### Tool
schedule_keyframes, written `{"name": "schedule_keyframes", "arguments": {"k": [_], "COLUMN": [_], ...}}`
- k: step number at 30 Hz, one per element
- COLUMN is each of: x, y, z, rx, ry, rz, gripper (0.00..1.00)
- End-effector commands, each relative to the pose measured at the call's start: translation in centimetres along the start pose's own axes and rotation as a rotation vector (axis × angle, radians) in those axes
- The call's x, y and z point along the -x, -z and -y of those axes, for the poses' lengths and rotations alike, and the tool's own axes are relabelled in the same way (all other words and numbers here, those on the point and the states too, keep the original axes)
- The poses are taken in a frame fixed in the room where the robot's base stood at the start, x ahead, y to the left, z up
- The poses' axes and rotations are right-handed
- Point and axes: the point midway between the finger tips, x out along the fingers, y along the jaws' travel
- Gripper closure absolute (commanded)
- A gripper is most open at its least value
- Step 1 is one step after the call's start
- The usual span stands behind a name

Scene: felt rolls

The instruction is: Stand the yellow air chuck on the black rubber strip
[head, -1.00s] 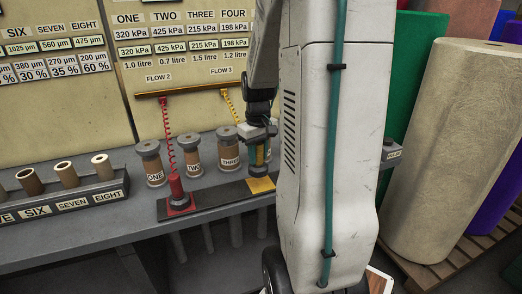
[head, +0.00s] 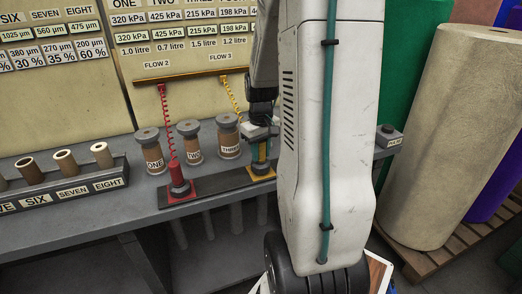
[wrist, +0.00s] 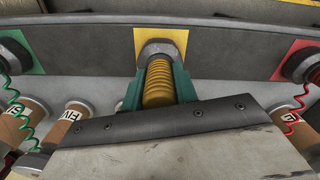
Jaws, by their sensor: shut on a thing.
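The yellow air chuck (wrist: 158,85), with a ribbed body and a grey hex base, is upright between the green fingers of my gripper (wrist: 158,93) in the wrist view. My gripper (head: 262,148) is shut on it. In the head view the chuck's base is at the yellow square (head: 262,174) of the black rubber strip (head: 218,186) and looks to be touching it. The strip also shows in the wrist view (wrist: 220,47), with the base over the middle of its yellow square (wrist: 178,36). My arm hides the strip's right part in the head view.
A red chuck (head: 176,175) stands on the red square at the strip's left. Labelled spools (head: 189,140) stand close behind the strip. A green square (wrist: 15,50) holds another chuck at the strip's other end. A yellow coiled hose (head: 231,97) hangs from the rail.

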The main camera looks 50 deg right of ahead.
Motion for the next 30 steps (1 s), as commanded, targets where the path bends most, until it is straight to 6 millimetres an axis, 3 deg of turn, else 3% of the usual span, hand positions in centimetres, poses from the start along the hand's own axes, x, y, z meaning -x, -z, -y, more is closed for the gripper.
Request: {"name": "schedule_keyframes", "arguments": {"k": [24, 25, 27, 30], "x": [-1.0, -1.0, -1.0, -1.0], "y": [0.0, 0.0, 0.0, 0.0], "z": [0.0, 0.0, 0.0, 0.0], "rx": [0.000, 0.000, 0.000, 0.000], "ry": [0.000, -0.001, -0.001, 0.000], "rz": [-0.001, -0.001, -0.001, -0.001], "gripper": [1.00, 0.68, 0.49, 0.46]}}
